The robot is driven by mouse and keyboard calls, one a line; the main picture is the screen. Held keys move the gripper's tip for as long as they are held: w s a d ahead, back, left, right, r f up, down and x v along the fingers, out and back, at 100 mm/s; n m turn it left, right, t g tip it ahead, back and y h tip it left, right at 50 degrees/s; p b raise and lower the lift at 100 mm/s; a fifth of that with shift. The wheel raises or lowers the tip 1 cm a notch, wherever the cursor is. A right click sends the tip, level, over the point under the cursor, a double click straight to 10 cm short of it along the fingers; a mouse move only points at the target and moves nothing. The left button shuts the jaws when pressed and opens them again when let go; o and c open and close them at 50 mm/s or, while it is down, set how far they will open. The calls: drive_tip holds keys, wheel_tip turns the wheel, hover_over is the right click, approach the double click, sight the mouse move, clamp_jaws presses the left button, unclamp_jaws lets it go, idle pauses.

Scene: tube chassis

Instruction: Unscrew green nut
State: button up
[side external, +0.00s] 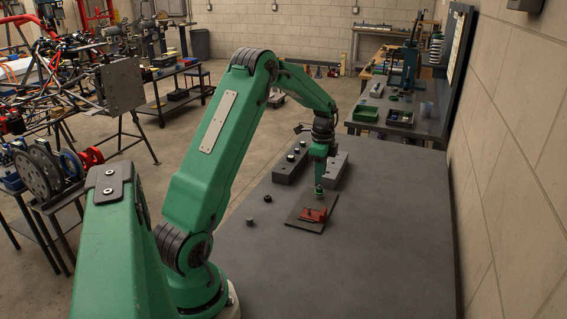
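My gripper (319,186) points straight down over the back part of a dark square plate (296,217) on the grey table. A red bracket-like part (314,214) lies on the plate, just in front of the gripper tip. A small greenish piece shows right at the gripper tip and may be the green nut. It is too small to tell it apart from the green gripper body. I cannot see whether the fingers are open, or closed around it.
The table's front right (390,260) is clear. A wall stands at right.

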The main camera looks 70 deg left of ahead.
sight(319, 189)
drive_tip(key=shift+f, duration=2.35)
drive_tip(key=m, duration=0.4)
drive_tip(key=shift+m, duration=1)
drive_tip(key=m, duration=0.3)
drive_tip(key=shift+m, duration=1.5)
drive_tip(key=shift+m, duration=0.3)
